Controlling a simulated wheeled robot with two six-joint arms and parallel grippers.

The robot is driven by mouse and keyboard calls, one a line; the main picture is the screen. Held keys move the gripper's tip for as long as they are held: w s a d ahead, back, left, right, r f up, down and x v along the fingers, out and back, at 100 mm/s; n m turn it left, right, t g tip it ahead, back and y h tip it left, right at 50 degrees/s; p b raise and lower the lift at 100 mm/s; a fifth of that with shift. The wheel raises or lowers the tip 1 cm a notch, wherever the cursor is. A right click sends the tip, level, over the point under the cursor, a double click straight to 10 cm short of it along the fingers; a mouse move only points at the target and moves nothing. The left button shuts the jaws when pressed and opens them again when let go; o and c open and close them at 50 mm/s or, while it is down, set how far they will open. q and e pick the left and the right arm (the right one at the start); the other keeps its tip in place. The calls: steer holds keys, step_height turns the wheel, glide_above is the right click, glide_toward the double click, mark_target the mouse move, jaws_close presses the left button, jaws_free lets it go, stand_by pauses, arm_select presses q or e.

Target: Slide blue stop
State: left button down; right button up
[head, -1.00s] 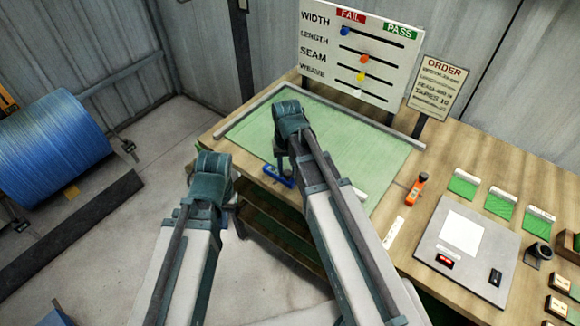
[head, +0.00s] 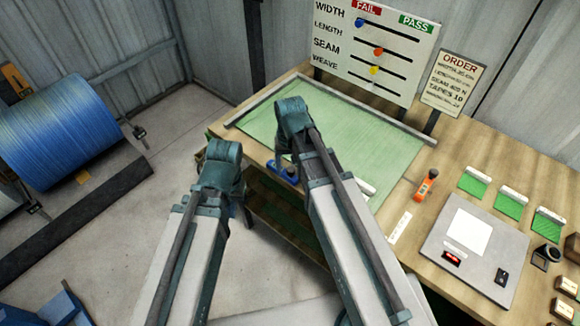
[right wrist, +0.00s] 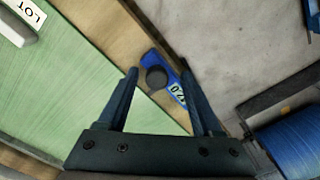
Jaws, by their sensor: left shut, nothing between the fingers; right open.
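The blue stop (right wrist: 170,74) has a black round knob and a small white number label ending in "2.0". It sits at the wooden edge of the table. In the right wrist view my right gripper (right wrist: 160,72) is open, with a finger on either side of the stop; I cannot tell whether they touch it. In the head view the blue stop (head: 284,172) shows at the table's front edge, partly hidden by my right arm. My left gripper (head: 241,208) is shut and empty, mostly hidden behind my left arm, off the table's front.
A green mat (head: 350,140) covers the table's left part. A board (head: 385,40) with coloured sliders stands behind it, beside an order sign (head: 453,83). An orange tool (head: 427,186) and a grey scale (head: 474,245) lie to the right.

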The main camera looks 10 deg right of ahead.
arm_select(q)
step_height(320, 180, up, 14)
steer(key=p, duration=1.3)
steer(key=shift+p, duration=0.3)
arm_select(e)
step_height(320, 180, up, 14)
steer(key=shift+f, duration=0.15)
arm_select(q)
steer(key=shift+f, duration=0.15)
